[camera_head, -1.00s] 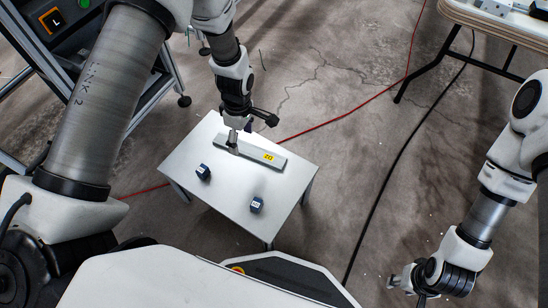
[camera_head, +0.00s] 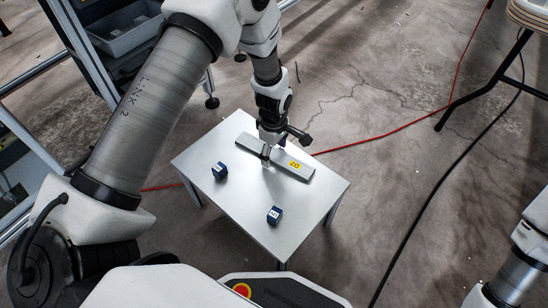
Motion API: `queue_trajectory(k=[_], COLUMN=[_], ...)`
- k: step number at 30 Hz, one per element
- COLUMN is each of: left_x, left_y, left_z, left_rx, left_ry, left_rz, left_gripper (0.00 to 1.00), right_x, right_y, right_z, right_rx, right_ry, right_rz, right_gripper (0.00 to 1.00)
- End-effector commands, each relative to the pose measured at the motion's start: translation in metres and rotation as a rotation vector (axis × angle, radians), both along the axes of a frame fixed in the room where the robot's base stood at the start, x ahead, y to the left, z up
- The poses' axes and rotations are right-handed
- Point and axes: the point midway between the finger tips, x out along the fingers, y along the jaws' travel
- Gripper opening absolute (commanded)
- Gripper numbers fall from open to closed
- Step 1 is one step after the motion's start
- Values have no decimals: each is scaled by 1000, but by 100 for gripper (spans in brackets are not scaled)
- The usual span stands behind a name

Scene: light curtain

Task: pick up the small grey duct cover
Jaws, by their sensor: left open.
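The small grey duct cover (camera_head: 297,170) is a long flat grey bar with a yellow label. It lies on the small white table (camera_head: 245,215), slanting from upper left to lower right. My left gripper (camera_head: 266,156) comes down from above onto the middle of the cover, with its fingertips at the bar. It is open, and the contact itself is too small to make out. Of my right arm, only a part shows at the lower right edge; its gripper is out of the picture.
Two small dark blue blocks stand on the table, one at the left (camera_head: 220,171) and one near the front (camera_head: 274,215). A red cable (camera_head: 385,133) and a black cable (camera_head: 440,190) run over the floor. Another table (camera_head: 530,25) is at the upper right.

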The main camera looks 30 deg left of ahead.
Motion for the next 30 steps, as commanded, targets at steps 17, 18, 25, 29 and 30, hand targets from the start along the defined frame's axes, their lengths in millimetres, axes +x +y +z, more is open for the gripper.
queue_trajectory(k=[17, 18, 25, 29, 30], left_x=[-1, 0, 0, 0, 0], left_y=[0, 0, 0, 0, 0], left_z=[4, 9, 63, 90, 95], left_rx=[0, 0, 0, 0, 0], left_ry=[1, 1, -2, -1, 0], left_rz=[-1, -1, 0, 0, 0], left_gripper=[18, 18, 18, 18, 18], right_x=[0, 0, 0, 0, 0], right_y=[0, 0, 0, 0, 0], right_z=[3, 6, 37, 50, 52], right_rx=[0, 0, 0, 0, 0], right_ry=[0, 0, 0, 0, 0], right_rz=[0, 0, 0, 0, 0], right_gripper=[40, 40, 40, 40, 40])
